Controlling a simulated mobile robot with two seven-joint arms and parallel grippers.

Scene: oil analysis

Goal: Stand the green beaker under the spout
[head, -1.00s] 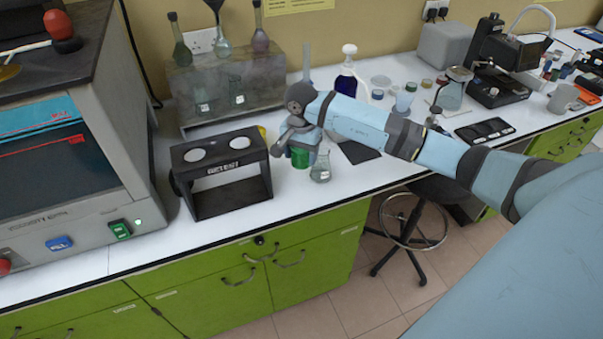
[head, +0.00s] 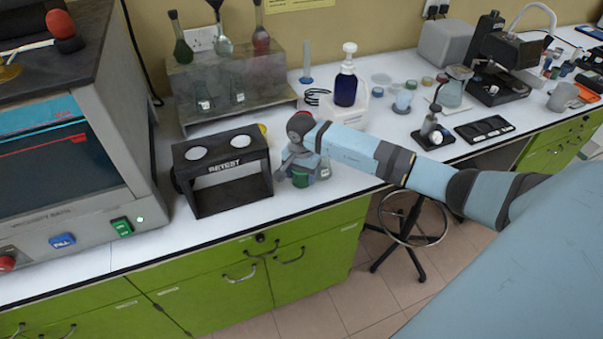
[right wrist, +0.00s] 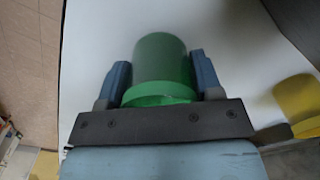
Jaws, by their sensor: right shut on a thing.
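The green beaker (head: 300,181) is at the worktop's front part, just right of a black two-hole stand, and is partly hidden by my right gripper (head: 298,168). In the right wrist view, the green beaker (right wrist: 162,62) sits between the two blue fingers of my right gripper (right wrist: 162,78), which is shut on it. I cannot tell whether its base touches the worktop. No spout can be made out clearly. My left gripper is out of view.
The black two-hole stand (head: 223,170) is close on the left. A yellow vessel (right wrist: 298,102) shows in the right wrist view. The grey oven-like machine (head: 60,160) fills the left.

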